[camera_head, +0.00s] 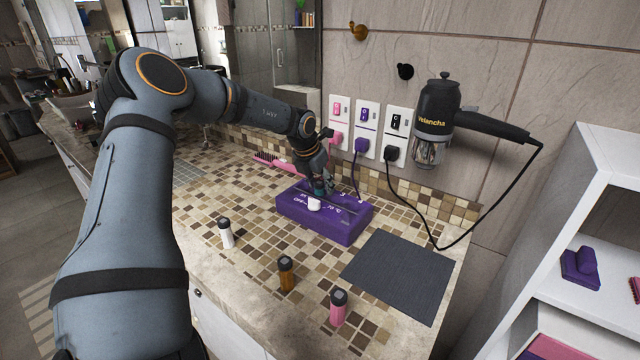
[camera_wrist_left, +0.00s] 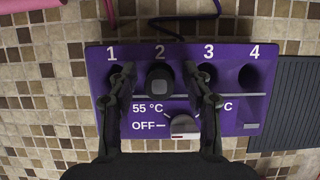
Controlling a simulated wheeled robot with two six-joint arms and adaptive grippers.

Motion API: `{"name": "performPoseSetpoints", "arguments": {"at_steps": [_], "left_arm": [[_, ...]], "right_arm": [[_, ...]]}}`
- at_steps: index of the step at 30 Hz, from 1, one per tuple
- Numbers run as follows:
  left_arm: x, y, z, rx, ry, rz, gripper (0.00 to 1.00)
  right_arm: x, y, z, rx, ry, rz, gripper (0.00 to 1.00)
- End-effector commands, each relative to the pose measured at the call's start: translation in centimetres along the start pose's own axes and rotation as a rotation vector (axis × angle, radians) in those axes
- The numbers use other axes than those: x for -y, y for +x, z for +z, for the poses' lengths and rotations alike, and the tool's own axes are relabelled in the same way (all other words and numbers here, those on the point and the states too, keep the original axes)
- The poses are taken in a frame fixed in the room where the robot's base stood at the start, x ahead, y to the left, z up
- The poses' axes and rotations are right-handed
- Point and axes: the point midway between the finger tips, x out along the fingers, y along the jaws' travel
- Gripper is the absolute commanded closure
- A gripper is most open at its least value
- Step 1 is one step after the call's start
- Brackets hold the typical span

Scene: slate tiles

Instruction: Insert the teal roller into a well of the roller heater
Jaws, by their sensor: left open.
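The purple roller heater (camera_head: 323,222) stands on the tiled counter; the left wrist view shows its wells numbered 1 to 4. The teal roller (camera_head: 320,188) stands in well 2, with its dark cap (camera_wrist_left: 160,80) facing up. How deep it sits is hard to tell. My left gripper (camera_wrist_left: 164,84) is open, with one finger on each side of the roller and a gap on both sides. Its fingers partly cover wells 1 and 3. Well 4 (camera_wrist_left: 249,76) looks empty. The heater's pale knob (camera_wrist_left: 184,125) is on the near side. My right gripper is not in view.
White (camera_head: 225,234), amber (camera_head: 286,275) and pink (camera_head: 339,308) rollers stand nearer the counter's front. A dark mat (camera_head: 398,276) lies right of the heater. A hair dryer (camera_head: 438,112) hangs on the wall, its cord reaching the outlets.

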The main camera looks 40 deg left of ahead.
Motion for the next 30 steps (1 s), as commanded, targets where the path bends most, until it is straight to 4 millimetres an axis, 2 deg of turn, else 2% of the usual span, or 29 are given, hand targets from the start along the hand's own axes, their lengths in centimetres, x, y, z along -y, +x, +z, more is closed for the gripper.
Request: {"name": "performPoseSetpoints", "arguments": {"at_steps": [5, 14, 15, 18, 21, 30], "left_arm": [[0.0, -1.6, 0.2, 0.005, 0.001, -0.002, 0.50], [0.0, -9.4, 0.1, 0.008, 0.000, -0.002, 0.50], [0.0, -10.7, 0.4, 0.001, 0.000, -0.003, 0.50], [0.0, -11.7, 0.3, -0.001, 0.000, -0.002, 0.50], [0.0, -12.1, 0.2, 0.000, -0.001, -0.002, 0.50], [0.0, -12.0, 0.0, 0.001, 0.000, 0.000, 0.50]], "right_arm": [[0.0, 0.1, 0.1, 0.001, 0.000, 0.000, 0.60], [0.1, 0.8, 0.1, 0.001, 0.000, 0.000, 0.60], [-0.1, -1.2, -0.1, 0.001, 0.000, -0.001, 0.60], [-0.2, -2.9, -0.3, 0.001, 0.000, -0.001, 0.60], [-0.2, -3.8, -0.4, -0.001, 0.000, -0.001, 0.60], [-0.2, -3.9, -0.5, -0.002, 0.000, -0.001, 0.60]]}}
